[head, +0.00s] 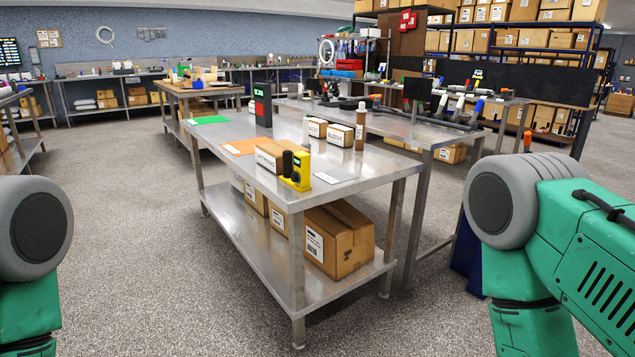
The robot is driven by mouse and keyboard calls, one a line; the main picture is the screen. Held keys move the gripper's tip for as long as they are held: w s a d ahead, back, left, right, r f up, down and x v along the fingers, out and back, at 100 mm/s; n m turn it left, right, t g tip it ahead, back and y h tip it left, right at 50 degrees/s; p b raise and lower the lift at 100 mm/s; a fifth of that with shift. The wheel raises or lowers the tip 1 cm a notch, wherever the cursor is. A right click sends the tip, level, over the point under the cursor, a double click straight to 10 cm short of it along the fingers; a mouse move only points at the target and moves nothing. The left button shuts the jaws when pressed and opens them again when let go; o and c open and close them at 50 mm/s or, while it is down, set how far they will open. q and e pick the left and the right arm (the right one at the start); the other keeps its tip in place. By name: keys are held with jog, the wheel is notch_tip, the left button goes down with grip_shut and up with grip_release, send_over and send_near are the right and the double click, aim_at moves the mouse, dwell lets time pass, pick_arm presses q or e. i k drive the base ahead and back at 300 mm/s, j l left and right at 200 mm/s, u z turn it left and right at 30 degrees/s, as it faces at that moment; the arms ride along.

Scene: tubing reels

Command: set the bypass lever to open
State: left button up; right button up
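I cannot make out a bypass lever for certain in the head view. On the bench behind the near table, several dark fittings with white, blue and orange parts (460,106) stand in a row; they are too small to tell whether one is a lever. A yellow and black device (297,170) stands on the near table's front end. Only my green and grey arm links show, at the left and right edges. Neither gripper is in view.
A steel table (345,168) stands ahead, with a black scan stand (263,104), small cartons (340,134) and a brown bottle (360,126). Cardboard boxes (338,238) lie on its lower shelf. Another steel bench (405,128) stands behind it.

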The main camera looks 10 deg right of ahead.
aim_at(419, 103)
jog(key=i+l, duration=0.25)
jog(key=l, duration=0.25)
jog(key=i+l, duration=0.25)
jog(key=l, duration=0.25)
jog(key=i+l, duration=0.25)
jog(key=l, duration=0.3)
jog(key=i+l, duration=0.25)
jog(key=l, duration=0.25)
jog(key=i+l, duration=0.25)
jog(key=l, duration=0.25)
jog(key=i+l, duration=0.25)
jog(key=l, duration=0.25)
jog(key=i+l, duration=0.25)
jog(key=l, duration=0.25)
jog(key=i+l, duration=0.25)
jog(key=l, duration=0.3)
jog(key=z, duration=0.05)
